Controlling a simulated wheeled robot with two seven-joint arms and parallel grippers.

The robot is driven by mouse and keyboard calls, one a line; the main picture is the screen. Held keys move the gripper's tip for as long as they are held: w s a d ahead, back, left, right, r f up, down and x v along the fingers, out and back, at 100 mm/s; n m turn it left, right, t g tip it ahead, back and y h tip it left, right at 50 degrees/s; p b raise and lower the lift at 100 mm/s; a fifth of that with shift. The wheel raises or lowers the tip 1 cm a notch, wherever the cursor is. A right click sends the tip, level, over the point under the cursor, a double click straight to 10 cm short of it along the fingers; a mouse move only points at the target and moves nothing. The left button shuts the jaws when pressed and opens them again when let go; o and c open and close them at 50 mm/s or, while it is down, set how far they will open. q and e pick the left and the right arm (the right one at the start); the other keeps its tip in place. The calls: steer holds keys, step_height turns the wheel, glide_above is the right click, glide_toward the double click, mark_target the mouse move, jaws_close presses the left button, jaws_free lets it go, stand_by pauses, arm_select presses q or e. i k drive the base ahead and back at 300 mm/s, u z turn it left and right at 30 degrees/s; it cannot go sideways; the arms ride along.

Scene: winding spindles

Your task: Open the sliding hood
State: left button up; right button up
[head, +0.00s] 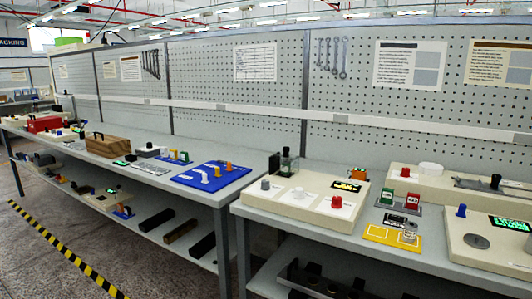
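A small clear, smoke-tinted box (288,163) stands at the back left of a cream-coloured unit (318,212) on the right-hand bench; it looks like the sliding hood. A dark upright block (274,165) stands at its left side. I cannot tell from here whether the hood is open or shut, and what is inside it is too small to tell. Neither of my grippers shows in the head view.
The cream unit also carries a grey knob (265,184), a red knob (336,202) and a lit display (347,186). The right bench (382,263) holds green and red blocks. A left bench holds a blue board (188,181). A pegboard wall (250,112) stands behind.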

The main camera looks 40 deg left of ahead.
mark_target(286, 150)
steer(key=u, duration=1.4)
